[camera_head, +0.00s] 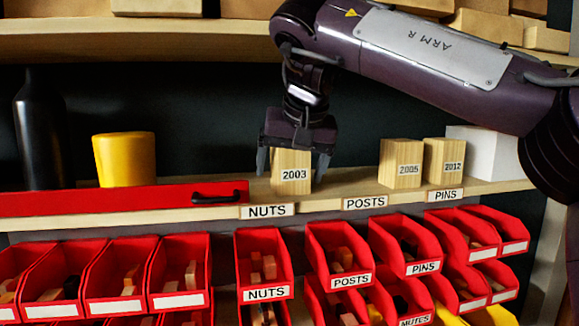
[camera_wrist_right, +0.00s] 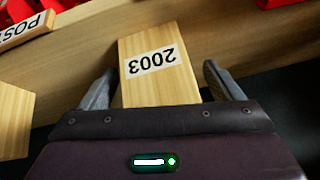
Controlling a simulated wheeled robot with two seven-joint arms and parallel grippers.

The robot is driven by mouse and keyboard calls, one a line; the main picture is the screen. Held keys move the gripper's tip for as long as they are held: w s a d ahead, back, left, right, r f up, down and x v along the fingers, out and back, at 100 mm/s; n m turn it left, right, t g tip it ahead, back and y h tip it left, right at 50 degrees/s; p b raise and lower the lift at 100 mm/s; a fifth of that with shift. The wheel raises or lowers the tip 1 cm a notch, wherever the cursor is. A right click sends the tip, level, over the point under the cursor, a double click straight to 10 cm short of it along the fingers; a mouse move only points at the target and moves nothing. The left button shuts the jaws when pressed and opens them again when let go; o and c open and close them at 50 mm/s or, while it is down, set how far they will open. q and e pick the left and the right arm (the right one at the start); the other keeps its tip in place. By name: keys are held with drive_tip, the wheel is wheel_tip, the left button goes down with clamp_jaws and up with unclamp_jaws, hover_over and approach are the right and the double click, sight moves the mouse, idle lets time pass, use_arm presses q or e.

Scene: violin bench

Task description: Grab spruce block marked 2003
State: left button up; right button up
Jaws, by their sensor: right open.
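The spruce block marked 2003 (camera_head: 291,180) stands upright on the wooden shelf, above the NUTS label. It is pale wood with a white label. My right gripper (camera_head: 293,172) is open, with one finger on each side of the block. In the right wrist view the block (camera_wrist_right: 158,66) lies between the two fingers (camera_wrist_right: 162,88), with a visible gap on the right side and a narrower one on the left. The top of the block is hidden by the gripper in the head view. My left gripper is out of view.
Blocks marked 2005 (camera_head: 401,164) and 2012 (camera_head: 444,161) stand to the right, near a white box (camera_head: 481,153). A yellow cylinder (camera_head: 125,160), a black bottle (camera_head: 40,130) and a red tray (camera_head: 110,200) are left. Red bins (camera_head: 263,265) sit below the shelf (camera_head: 350,186).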

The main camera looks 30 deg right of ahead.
drive_tip(key=shift+s+a+r, duration=0.1)
drive_tip(key=shift+s, duration=0.15)
drive_tip(key=c, duration=1.5)
drive_tip(key=shift+o, duration=0.2)
drive_tip(key=shift+w+r, duration=0.2)
